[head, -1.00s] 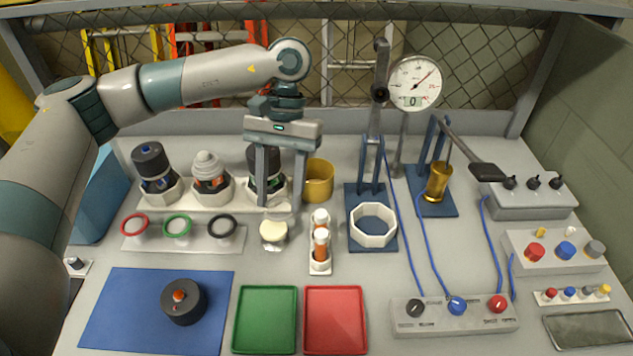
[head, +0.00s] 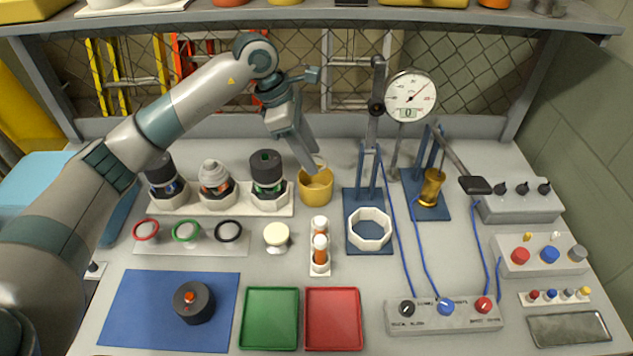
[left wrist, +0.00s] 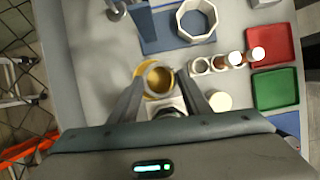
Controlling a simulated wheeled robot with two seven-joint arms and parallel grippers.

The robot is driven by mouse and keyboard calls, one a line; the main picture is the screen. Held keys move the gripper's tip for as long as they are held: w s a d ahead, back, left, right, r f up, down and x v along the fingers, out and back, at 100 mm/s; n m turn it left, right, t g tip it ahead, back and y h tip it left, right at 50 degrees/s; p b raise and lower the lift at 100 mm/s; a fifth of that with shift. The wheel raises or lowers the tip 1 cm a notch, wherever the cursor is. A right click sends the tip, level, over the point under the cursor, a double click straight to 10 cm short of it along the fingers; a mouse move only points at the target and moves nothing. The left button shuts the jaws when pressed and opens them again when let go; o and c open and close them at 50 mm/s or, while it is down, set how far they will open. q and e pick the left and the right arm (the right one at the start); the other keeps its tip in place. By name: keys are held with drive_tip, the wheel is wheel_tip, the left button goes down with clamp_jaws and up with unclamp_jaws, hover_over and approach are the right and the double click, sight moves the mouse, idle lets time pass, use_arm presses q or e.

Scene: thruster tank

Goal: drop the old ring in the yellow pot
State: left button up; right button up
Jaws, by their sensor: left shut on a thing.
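The yellow pot (head: 315,190) stands upright on the bench, behind the orange-capped vials; it also shows between the fingers in the left wrist view (left wrist: 150,88). My left gripper (head: 313,167) is tilted, its fingertips just above the pot's mouth. It is shut on a thin pale ring (head: 319,161), apparently the old ring, which shows only in part between the fingertips. In the left wrist view the fingers (left wrist: 161,75) straddle the pot's opening, and the ring is hard to tell from the rim. Whether the ring is inside the rim I cannot tell. My right gripper is not in view.
Several thruster-like units stand left of the pot, the nearest dark-topped (head: 267,175). Red, green and black rings (head: 228,231) lie in front. A cream-topped knob (head: 276,236), a vial rack (head: 320,262) and a white octagonal ring (head: 370,228) are near. A gauge stand (head: 376,130) rises right.

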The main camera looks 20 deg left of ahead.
use_arm(q)
drive_tip(key=w+n, duration=0.1)
drive_tip(key=a+n+t, duration=0.1)
drive_tip(key=n, duration=0.1)
drive_tip(key=w+r+n+p, duration=0.1)
drive_tip(key=shift+w+a+n+t+y, duration=0.25)
drive_tip(key=shift+w+n+t+y, duration=0.05)
drive_tip(key=shift+n+t+y, duration=0.1)
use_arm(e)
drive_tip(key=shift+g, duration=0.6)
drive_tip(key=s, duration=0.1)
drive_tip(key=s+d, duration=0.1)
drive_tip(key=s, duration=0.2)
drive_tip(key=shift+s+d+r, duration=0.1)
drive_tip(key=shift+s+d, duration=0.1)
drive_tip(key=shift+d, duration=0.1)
use_arm(q)
drive_tip(key=shift+f, duration=0.15)
drive_tip(key=shift+f+b, duration=1.15)
drive_tip(key=shift+f, duration=1.8)
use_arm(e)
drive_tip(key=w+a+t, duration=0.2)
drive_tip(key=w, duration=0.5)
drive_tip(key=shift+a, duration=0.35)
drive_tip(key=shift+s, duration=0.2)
